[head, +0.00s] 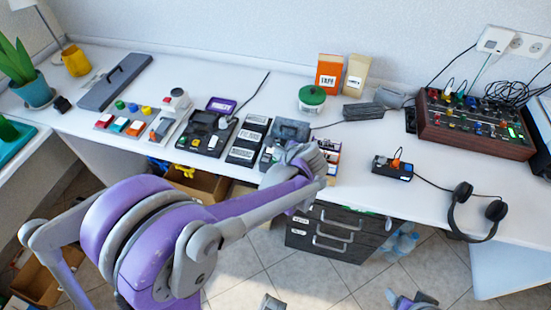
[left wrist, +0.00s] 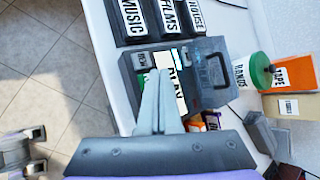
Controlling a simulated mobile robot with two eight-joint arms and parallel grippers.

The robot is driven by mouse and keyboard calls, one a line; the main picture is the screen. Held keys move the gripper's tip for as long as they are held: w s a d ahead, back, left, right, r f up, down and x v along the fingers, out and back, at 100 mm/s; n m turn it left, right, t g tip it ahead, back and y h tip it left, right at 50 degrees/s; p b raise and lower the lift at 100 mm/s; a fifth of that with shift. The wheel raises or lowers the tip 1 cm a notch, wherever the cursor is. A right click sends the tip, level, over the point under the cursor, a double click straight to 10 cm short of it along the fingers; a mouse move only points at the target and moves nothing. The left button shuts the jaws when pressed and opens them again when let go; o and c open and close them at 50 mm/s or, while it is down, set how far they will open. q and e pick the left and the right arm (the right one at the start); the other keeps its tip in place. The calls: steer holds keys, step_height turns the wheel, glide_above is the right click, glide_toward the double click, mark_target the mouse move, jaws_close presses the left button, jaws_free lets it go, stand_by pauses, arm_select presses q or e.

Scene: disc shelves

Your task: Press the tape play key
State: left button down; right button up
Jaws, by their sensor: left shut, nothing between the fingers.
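The tape player (left wrist: 143,86) is a dark box on the desk's front edge, with a grey part with a handle (left wrist: 208,75) on one side. A white key labelled PLAY (left wrist: 175,82) shows beside my fingers in the left wrist view. Another small labelled key (left wrist: 142,60) lies next to it. My left gripper (left wrist: 160,75) is shut and empty, its fingertips over the player, partly covering the key area. I cannot tell if they touch. In the head view my left gripper (head: 296,153) hides much of the player (head: 288,130).
Labelled black cases (head: 246,142) stand left of the player. A green-lidded tub (head: 312,98) and orange box (head: 329,72) are behind it. A mixer (head: 475,128), small device (head: 392,168) and headphones (head: 476,208) lie right. A drawer cabinet (head: 325,235) is below. The desk's right-middle is fairly clear.

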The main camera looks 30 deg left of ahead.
arm_select(q)
steer(key=shift+r+p, duration=1.7)
steer(key=shift+r, duration=0.85)
steer(key=shift+f, duration=0.1)
steer(key=s+d+r+n+h+p, duration=0.1)
steer(key=s+d+r+n+h, duration=0.1)
steer(key=s+n, duration=0.6)
steer(key=s+d+r+n+h+p, duration=0.2)
steer(key=s+d+n+h, duration=0.3)
steer(key=s, duration=0.7)
steer(key=d+n, duration=0.2)
steer(key=n, duration=0.1)
steer(key=shift+s+h+p, duration=0.3)
steer(key=shift+s, duration=0.1)
